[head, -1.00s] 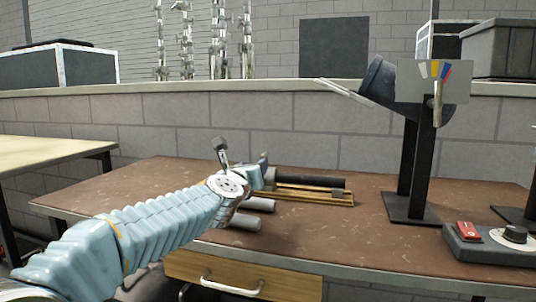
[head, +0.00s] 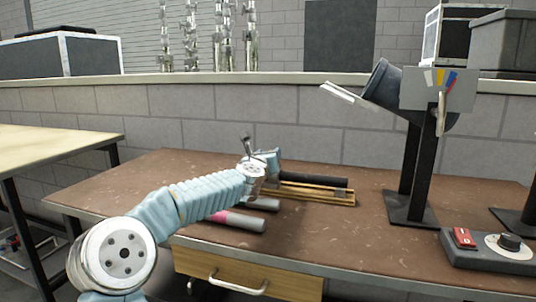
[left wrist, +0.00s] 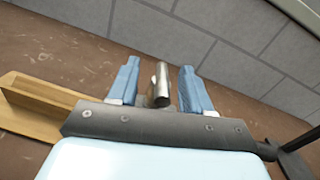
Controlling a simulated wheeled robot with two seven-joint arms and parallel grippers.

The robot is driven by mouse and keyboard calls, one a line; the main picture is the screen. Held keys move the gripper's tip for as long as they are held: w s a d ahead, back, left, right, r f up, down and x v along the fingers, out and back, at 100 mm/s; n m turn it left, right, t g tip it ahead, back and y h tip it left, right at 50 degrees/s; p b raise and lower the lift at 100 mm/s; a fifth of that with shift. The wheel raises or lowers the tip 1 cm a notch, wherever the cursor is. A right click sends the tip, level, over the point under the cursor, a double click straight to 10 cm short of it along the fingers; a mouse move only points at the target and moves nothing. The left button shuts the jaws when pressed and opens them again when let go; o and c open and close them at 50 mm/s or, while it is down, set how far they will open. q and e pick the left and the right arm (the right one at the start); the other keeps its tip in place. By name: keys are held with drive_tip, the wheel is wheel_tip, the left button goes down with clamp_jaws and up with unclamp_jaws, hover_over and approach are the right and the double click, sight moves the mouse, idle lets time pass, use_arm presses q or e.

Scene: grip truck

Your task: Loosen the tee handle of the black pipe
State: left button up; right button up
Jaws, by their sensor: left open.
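The black pipe (head: 318,181) lies along a wooden rack (head: 325,195) on the brown workbench. Its left end is hidden behind my left gripper (head: 270,158). In the left wrist view the left gripper (left wrist: 160,88) has its two blue fingers apart. A short metal cylinder (left wrist: 160,84) stands in the gap between them, with space on both sides. It may be the tee handle, but its whole shape does not show. A wooden rail (left wrist: 38,98) shows left of the fingers. My right gripper is out of view.
Two grey pipes, one with a pink band (head: 240,221), lie in front of the rack. A black lamp stand (head: 408,215) and a control box (head: 488,250) with a red switch are at the right. The bench is clear between rack and stand.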

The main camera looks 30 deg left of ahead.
use_arm(q)
clamp_jaws()
